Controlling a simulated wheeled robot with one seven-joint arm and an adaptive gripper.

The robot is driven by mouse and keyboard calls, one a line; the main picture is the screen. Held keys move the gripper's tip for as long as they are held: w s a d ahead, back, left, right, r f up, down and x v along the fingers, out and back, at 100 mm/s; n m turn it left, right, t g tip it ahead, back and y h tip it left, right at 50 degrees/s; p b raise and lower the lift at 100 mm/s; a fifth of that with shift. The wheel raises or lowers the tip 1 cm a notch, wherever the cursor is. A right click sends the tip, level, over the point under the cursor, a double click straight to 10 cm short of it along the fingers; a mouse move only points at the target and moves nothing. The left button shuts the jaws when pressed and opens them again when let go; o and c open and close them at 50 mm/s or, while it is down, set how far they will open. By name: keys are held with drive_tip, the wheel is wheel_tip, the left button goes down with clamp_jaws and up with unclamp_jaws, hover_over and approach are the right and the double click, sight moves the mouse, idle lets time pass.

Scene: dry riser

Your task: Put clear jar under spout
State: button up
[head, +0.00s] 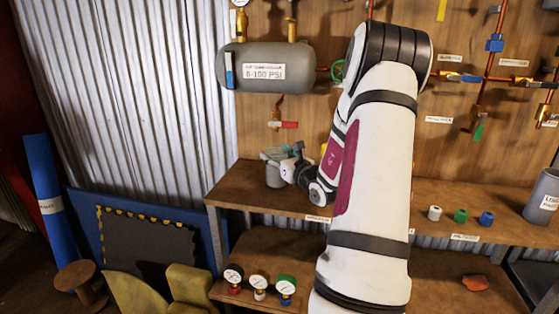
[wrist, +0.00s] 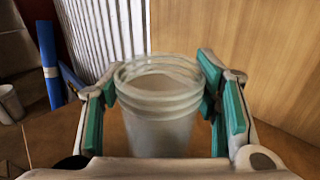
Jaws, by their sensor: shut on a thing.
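The clear jar (wrist: 158,125) is upright and open at the top, with a threaded rim. My gripper (wrist: 160,72) is shut on it, with teal-padded fingers on both sides. In the head view the jar (head: 274,176) is at the left end of the upper shelf; I cannot tell whether its base touches the wood. My gripper (head: 278,155) is at its upper part there. The spout (head: 277,111), a copper pipe with a red-handled valve, hangs below the grey tank (head: 265,68). In the picture the jar appears below it, apart; the depth between them is unclear.
The upper shelf (head: 236,190) carries small white, green and blue caps (head: 460,215) and a grey bin (head: 543,197) at right. Gauges (head: 259,282) stand on the lower shelf. A blue roll (head: 45,195) leans at left. My arm hides the shelf's middle.

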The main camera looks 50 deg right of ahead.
drive_tip(key=shift+a+f, duration=0.1)
drive_tip(key=shift+f, duration=0.2)
drive_tip(key=shift+f, duration=0.15)
drive_tip(key=o, duration=1.8)
drive_tip(key=shift+s, duration=0.25)
drive_tip(key=v, duration=0.7)
drive_tip(key=shift+a, duration=0.1)
